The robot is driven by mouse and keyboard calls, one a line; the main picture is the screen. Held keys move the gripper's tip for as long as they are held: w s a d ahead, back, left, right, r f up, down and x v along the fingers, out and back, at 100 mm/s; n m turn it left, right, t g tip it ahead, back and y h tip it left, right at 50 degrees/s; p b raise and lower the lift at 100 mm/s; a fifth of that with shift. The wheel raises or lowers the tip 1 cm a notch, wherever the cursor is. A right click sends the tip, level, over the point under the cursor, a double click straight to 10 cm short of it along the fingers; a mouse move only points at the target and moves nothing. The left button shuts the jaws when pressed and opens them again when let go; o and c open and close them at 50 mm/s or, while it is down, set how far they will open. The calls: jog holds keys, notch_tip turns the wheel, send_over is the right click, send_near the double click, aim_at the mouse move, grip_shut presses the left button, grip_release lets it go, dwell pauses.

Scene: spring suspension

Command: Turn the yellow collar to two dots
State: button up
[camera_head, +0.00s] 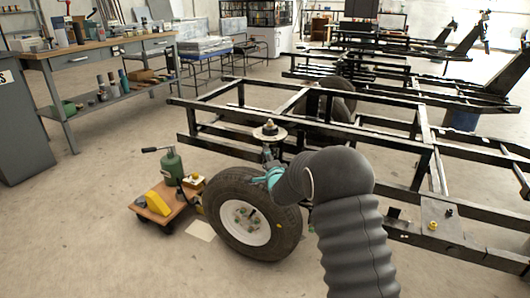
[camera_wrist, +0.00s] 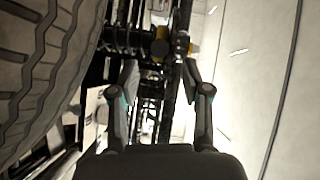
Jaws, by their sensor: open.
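My gripper (camera_wrist: 160,82) is open, with its two fingers apart and nothing clearly held between them. In the head view, the teal and grey gripper (camera_head: 268,176) is behind the top of the tyre, below the round suspension top mount (camera_head: 269,131), and my dark arm hides part of it. In the wrist view, a dark coil spring (camera_wrist: 125,38) lies ahead of the fingers. A yellow part (camera_wrist: 161,33), perhaps the collar, shows beyond the fingertips beside a dark round piece. No dots can be made out on it. The collar cannot be picked out in the head view.
The tyre (camera_head: 285,222) stands close to my gripper; its tread (camera_wrist: 45,75) fills the wrist view's left side. The black chassis frame (camera_head: 400,150) spreads to the right. A low trolley (camera_head: 165,208) with a green jack (camera_head: 171,166) is left of the wheel. Open floor lies in front.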

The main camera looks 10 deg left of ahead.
aim_at(268, 144)
jog(key=shift+x, duration=3.6)
grip_shut()
